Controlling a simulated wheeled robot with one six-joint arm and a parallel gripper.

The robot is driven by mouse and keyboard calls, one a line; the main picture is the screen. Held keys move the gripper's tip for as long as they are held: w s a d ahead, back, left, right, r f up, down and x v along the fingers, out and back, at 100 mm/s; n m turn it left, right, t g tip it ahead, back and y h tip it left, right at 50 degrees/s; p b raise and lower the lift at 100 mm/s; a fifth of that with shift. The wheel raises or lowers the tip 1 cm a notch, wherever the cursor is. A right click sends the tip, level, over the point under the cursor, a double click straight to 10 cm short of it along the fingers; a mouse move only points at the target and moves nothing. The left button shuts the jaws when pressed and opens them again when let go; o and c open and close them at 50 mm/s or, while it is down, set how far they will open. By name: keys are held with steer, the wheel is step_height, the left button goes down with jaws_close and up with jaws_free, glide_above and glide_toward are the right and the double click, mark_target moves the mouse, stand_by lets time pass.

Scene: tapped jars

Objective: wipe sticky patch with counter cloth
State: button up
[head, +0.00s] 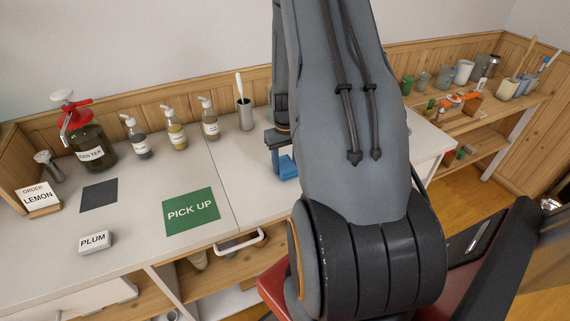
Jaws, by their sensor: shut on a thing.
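My gripper (279,141) is over the right part of the white counter (250,198), partly hidden behind my own arm. It is shut on a blue thing (287,167), which looks like the counter cloth and hangs at or just above the counter top. I cannot tell whether the cloth touches the surface. No sticky patch can be made out; my arm covers much of the counter to the right of the gripper.
An iced tea jar (90,145), several pump bottles (177,135) and a metal cup (245,115) stand along the back. A green PICK UP mat (191,211), dark square (98,195), PLUM block (95,241) and ORDER LEMON sign (38,198) are at left. A shelf (475,118) holds cups.

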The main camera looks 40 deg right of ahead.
steer(key=shift+w+a+f, duration=0.1)
steer(key=shift+w+a, duration=0.1)
steer(key=shift+a, duration=0.45)
steer(key=shift+w+a, duration=0.15)
steer(key=shift+a, duration=0.5)
steer(key=shift+w+a, duration=0.2)
steer(key=shift+a, duration=0.5)
steer(key=shift+w+a, duration=0.2)
steer(key=shift+a, duration=0.5)
steer(key=shift+s+d+f, duration=0.1)
steer(key=shift+s+d, duration=0.15)
steer(key=shift+d, duration=0.5)
steer(key=shift+s+d, duration=0.2)
steer(key=shift+d, duration=0.5)
steer(key=shift+s+d, duration=0.2)
steer(key=shift+d, duration=0.55)
steer(key=shift+s+d, duration=0.2)
steer(key=shift+d, duration=0.5)
steer(key=shift+r, duration=3.15)
steer(key=shift+r, duration=1.5)
